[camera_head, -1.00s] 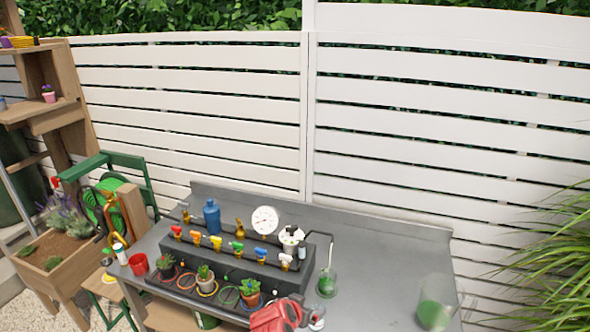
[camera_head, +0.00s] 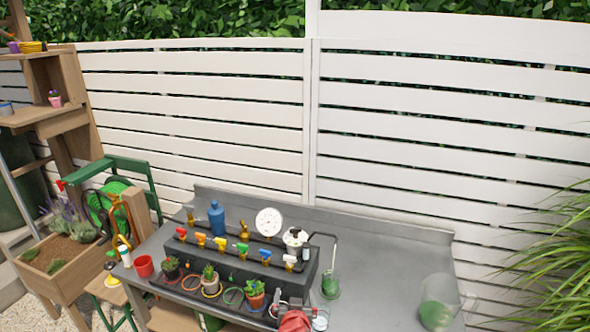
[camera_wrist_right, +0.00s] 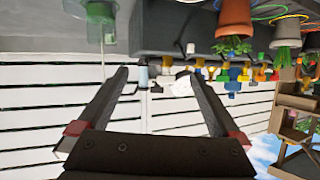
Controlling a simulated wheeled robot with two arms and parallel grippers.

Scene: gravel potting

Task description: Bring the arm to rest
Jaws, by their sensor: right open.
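My right gripper (camera_head: 290,308) is low in the head view, at the front edge of the grey bench, with red on its wrist. In the right wrist view, which is upside down, its two dark fingers (camera_wrist_right: 156,78) are spread with nothing between them. My left gripper is not in view. On the grey bench (camera_head: 385,262) stands a dark manifold box (camera_head: 220,262) with several coloured valves and a white dial gauge (camera_head: 269,222). Potted plants stand in front of it, one in a terracotta pot (camera_head: 256,299).
A clear jug with green contents (camera_head: 437,305) stands at the bench's right. A small clear cup (camera_head: 331,286) sits under a bent spout. A red cup (camera_head: 144,266) and blue bottle (camera_head: 217,217) stand at the left. The right rear of the bench is clear.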

